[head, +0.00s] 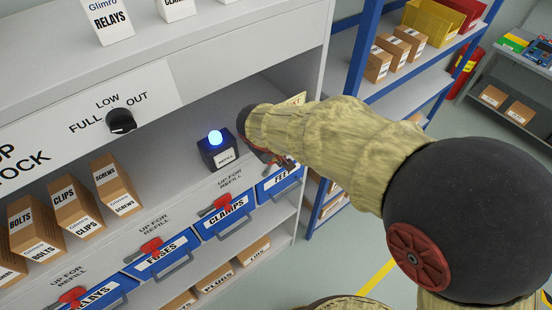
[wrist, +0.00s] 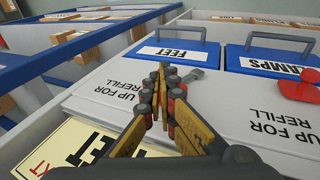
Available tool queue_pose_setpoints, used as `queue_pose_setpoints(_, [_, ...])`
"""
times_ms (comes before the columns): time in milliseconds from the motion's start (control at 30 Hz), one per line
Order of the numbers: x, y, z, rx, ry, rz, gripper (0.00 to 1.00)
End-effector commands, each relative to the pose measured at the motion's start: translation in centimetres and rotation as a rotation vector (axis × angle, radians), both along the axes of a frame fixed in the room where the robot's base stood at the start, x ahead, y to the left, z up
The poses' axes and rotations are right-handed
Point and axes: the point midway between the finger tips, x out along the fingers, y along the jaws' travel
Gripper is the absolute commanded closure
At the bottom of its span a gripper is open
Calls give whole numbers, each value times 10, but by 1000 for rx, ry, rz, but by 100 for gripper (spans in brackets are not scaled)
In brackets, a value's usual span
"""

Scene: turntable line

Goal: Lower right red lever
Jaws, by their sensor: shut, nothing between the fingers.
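Blue bins with red levers line the shelf front. The right one, the FEET bin (wrist: 158,32), is partly behind my arm in the head view (head: 268,190). Its lever is mostly hidden; a grey flat piece (wrist: 192,75) shows just beyond my fingers in the wrist view, and a bit of red (head: 290,160) shows beside the gripper in the head view. My gripper (wrist: 163,70) is shut and empty, its fingertips close to the FEET bin's front edge. I cannot tell whether it touches the lever. The CLAMPS lever (wrist: 298,90) is red, to the right; it also shows in the head view (head: 222,203).
A cream lettered card (wrist: 85,148) lies left of my fingers. A blue-framed rack (head: 360,50) stands to the right. FUSES lever (head: 150,247) is further left.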

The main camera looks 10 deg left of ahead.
Motion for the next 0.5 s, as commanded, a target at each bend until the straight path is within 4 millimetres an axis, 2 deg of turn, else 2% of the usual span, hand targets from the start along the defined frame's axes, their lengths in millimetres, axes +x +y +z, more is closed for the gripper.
queue_pose_setpoints(100, [6, -6, -1, 3, 5, -3, 100])
queue_pose_setpoints(500, [27, -25, -15, 190, 223, -11, 100])
